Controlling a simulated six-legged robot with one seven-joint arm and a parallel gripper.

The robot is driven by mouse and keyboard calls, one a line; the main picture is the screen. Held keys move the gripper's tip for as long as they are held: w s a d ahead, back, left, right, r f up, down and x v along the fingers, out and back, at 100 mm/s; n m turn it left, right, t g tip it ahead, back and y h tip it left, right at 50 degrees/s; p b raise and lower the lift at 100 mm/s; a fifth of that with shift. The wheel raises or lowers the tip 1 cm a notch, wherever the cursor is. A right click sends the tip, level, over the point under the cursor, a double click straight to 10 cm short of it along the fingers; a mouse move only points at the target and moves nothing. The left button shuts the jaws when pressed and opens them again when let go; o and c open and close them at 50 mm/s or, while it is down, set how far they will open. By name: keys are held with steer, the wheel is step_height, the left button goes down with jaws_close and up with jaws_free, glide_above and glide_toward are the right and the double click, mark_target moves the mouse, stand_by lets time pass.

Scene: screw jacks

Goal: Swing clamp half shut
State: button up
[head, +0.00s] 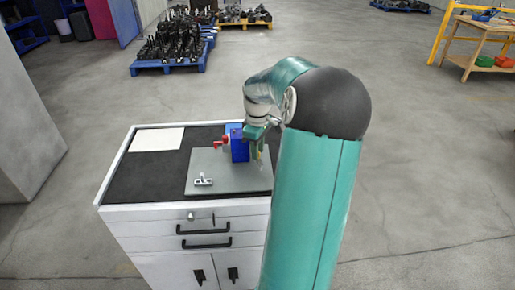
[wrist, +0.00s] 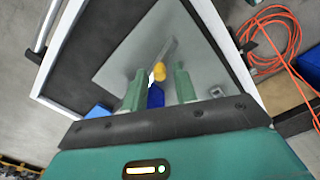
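A blue block (head: 239,147) stands on a grey plate (head: 225,182) on the cabinet top, with a red handle (head: 220,143) on its left side. A small silver clamp-like part (head: 203,181) lies near the plate's front left. My gripper (head: 257,142) is at the block's right side, partly hidden by my arm. In the wrist view its two green fingers (wrist: 159,76) are apart. A yellow knob (wrist: 159,72) on a grey bar (wrist: 168,48) shows between the fingertips, with a gap on both sides. The blue block (wrist: 155,96) shows behind it. I cannot tell for sure which part is the swing clamp.
The white cabinet (head: 190,218) has a black mat (head: 150,180) and a white sheet (head: 157,139) at its back left. An orange cable (wrist: 270,40) lies to the right in the wrist view. Pallets of dark parts (head: 172,50) stand far back, and the floor between is clear.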

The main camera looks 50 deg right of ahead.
jaws_close()
steer(key=shift+w+a, duration=0.1)
steer(key=w+a+m, duration=0.1)
steer(key=w+m, duration=0.7)
steer(key=m, duration=1)
steer(key=shift+a, duration=0.25)
steer(key=shift+w, duration=0.1)
stand_by(0.4)
steer(key=shift+o, duration=1.4)
jaws_free()
